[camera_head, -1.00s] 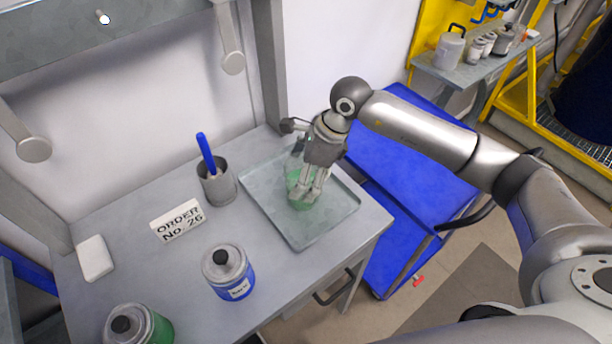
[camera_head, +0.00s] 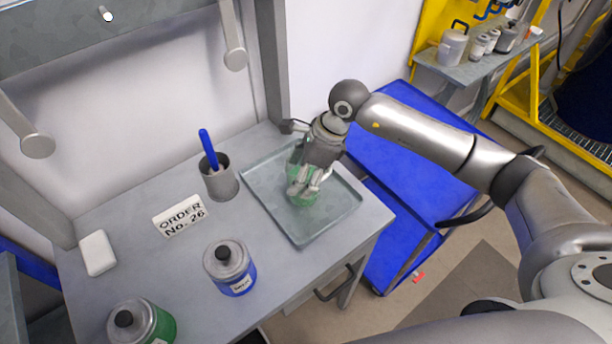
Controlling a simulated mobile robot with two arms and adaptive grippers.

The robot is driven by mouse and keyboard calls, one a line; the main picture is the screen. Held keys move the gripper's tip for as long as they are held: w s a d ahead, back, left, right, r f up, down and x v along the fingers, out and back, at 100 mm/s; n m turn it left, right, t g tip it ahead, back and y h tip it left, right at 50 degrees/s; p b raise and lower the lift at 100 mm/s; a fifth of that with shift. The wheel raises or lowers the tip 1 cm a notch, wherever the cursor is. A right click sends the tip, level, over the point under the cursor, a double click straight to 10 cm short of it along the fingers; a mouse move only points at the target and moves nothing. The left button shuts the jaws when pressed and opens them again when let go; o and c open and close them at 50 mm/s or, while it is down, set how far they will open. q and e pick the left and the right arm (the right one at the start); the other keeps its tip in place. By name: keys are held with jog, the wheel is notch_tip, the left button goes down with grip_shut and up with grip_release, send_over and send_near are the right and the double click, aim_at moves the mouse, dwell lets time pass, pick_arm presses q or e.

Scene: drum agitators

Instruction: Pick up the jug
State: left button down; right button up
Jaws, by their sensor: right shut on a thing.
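The jug (camera_head: 306,200) appears to be the see-through vessel with green contents in the metal tray (camera_head: 262,213). It stands upright at the tray's middle, and its upper part is mostly hidden behind my gripper. My right gripper (camera_head: 303,184) reaches down over it from above, with its fingers shut on the jug. I cannot tell whether the jug's base touches the tray. My left gripper is not in view.
On the grey table stand a blue-banded can (camera_head: 230,268), a green-banded can (camera_head: 140,324), a grey cup (camera_head: 220,180) with a blue-handled tool, an order sign (camera_head: 180,215) and a white block (camera_head: 97,253). A blue cart (camera_head: 402,190) stands to the right.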

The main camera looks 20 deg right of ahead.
jog(key=shift+r, duration=0.3)
jog(key=s+d+r+b, duration=0.3)
jog(key=s+r+b, duration=0.4)
jog(key=s+r, duration=0.5)
jog(key=shift+s+d+r, duration=0.15)
jog(key=shift+s+d, duration=0.25)
jog(key=shift+s, duration=0.25)
